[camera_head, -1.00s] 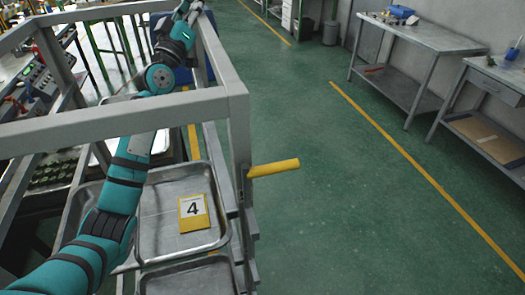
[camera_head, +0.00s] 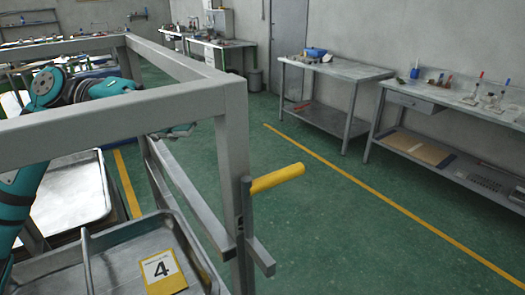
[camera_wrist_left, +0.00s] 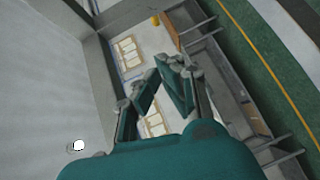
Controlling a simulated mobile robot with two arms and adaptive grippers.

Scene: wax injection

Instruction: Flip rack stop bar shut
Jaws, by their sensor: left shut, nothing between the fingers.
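The rack (camera_head: 235,100) is a grey metal frame in the head view. A yellow handle (camera_head: 277,179) sticks out to the right from its near upright post. A short grey bar (camera_head: 259,256) shows at the post below the handle; I cannot tell whether it is the stop bar. My left arm comes in from the left and reaches behind the top rail. My left gripper (camera_head: 181,131) is partly hidden by the rack, left of the post and apart from the handle. In the left wrist view its teal fingers (camera_wrist_left: 167,72) are shut and empty. My right gripper is out of view.
Another tray (camera_head: 75,200) lies to the left. Green floor (camera_head: 330,215) is clear to the right, up to workbenches (camera_head: 335,72) along the wall.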

